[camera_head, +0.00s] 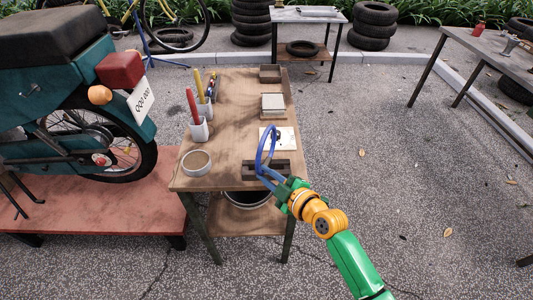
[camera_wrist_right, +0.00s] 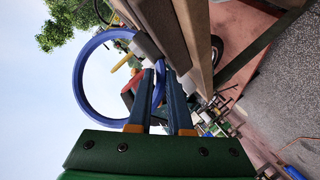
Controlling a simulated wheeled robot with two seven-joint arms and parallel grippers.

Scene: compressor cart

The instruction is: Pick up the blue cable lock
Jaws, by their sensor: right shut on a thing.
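The blue cable lock (camera_head: 260,154) is a loop standing up above the front right part of the wooden workbench (camera_head: 231,147). It shows as a large blue ring (camera_wrist_right: 80,85) in the right wrist view. My right gripper (camera_head: 273,178) reaches in from the lower right and is shut on the lower part of the lock. In the wrist view its two blue fingers (camera_wrist_right: 163,85) have the ring's lower side at their tips. Whether the lock still touches the dark block (camera_head: 252,171) beneath it, I cannot tell. My left gripper is not in view.
A round tin (camera_head: 196,162) and white cups (camera_head: 199,131) with red and yellow tools stand on the bench's left. A white sheet (camera_head: 286,140) and boxes lie behind the lock.

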